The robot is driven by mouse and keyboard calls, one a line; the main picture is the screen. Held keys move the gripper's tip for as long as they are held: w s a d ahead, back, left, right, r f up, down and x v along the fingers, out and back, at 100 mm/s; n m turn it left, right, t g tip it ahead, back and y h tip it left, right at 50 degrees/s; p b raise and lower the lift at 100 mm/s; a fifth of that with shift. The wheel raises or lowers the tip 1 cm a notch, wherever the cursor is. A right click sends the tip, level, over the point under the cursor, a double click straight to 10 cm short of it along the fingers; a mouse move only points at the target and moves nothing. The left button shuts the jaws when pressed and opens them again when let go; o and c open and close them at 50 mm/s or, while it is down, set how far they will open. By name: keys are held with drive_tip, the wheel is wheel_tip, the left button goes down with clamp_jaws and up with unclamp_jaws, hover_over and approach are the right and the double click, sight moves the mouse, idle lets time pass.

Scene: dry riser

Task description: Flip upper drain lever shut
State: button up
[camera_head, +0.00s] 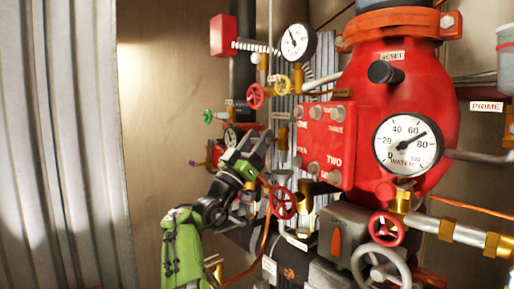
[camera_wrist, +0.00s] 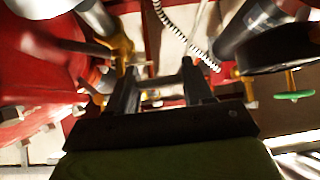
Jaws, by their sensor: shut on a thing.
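My gripper (camera_head: 254,143) is at the left side of the red dry-pipe valve (camera_head: 400,95), among the small pipes and hand valves. In the wrist view my gripper (camera_wrist: 160,82) has its two dark fingers a little apart, with a thin bar across the gap between them. The gripper is shut on this bar, which I take to be the upper drain lever (camera_wrist: 160,81). Its handle is mostly hidden by the fingers in the head view, and I cannot tell its exact angle.
A red handwheel (camera_head: 284,203) is just below right of the gripper. A large water gauge (camera_head: 408,143) fronts the valve. Free room lies left, before the wall.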

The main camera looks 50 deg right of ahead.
drive_tip(key=m+g, duration=0.1)
drive_tip(key=r+m+g+p, duration=0.1)
drive_tip(key=shift+m+g+y, duration=0.3)
drive_tip(key=shift+g, duration=0.1)
drive_tip(key=o, duration=1)
drive_tip(key=shift+c, duration=0.2)
drive_tip(key=shift+f, duration=0.15)
drive_tip(key=shift+a+f+b, duration=0.15)
drive_tip(key=shift+f+b, duration=0.2)
drive_tip(key=b+v, duration=0.6)
drive_tip(key=v, duration=0.5)
drive_tip(key=shift+a, duration=0.2)
